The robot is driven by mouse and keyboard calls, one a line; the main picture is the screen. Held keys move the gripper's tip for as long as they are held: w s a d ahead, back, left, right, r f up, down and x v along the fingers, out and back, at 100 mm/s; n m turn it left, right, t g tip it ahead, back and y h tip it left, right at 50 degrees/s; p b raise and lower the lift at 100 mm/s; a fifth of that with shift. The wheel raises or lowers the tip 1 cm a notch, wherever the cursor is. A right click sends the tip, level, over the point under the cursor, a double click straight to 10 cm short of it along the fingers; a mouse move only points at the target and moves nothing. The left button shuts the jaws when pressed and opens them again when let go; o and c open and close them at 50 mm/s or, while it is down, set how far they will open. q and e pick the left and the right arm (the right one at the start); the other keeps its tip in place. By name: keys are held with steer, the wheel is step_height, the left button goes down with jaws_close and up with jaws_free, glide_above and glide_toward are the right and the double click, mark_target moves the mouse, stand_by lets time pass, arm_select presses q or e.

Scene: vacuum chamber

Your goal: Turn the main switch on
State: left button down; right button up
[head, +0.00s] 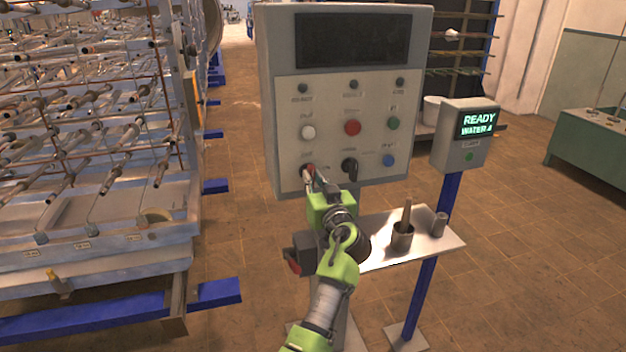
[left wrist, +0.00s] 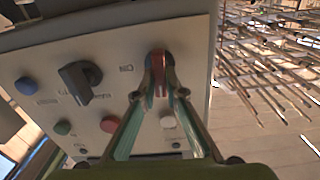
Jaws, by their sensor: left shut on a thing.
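The control panel (head: 330,108) is a grey box with a dark display, coloured buttons and two rotary switches. The red rotary switch (head: 309,167) is at the lower left of its face; I take it for the main switch, as its label is too small to read. My left gripper (head: 308,177) is at this switch. In the left wrist view, the two fingers of the gripper (left wrist: 160,88) close on the red switch (left wrist: 159,62) from both sides and hide part of it. I cannot tell the exact angle of its handle. My right gripper is not in view.
A black rotary knob (head: 349,166) is just right of the red switch, with white (head: 308,132) and red (head: 352,127) buttons above. A small metal shelf (head: 440,243) with cups stands below right, beside a READY display box (head: 466,137). A large rack (head: 90,130) fills the left.

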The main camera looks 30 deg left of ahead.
arm_select(q)
steer(key=m, duration=0.3)
steer(key=shift+w+b, duration=0.1)
steer(key=shift+b, duration=0.25)
steer(key=m, duration=0.2)
steer(key=shift+m, duration=1.4)
steer(key=m+p, duration=0.1)
steer(key=m, duration=0.2)
steer(key=shift+w+d+m, duration=0.1)
steer(key=shift+m, duration=0.2)
steer(key=m+p, duration=0.3)
steer(key=m, duration=0.2)
steer(key=shift+f+m, duration=0.1)
steer(key=shift+m, duration=0.3)
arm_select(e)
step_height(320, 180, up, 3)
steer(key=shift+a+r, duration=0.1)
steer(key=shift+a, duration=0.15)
arm_select(q)
steer(key=c, duration=2.1)
jaws_free()
steer(key=shift+w+f, duration=0.1)
steer(key=shift+f, duration=0.05)
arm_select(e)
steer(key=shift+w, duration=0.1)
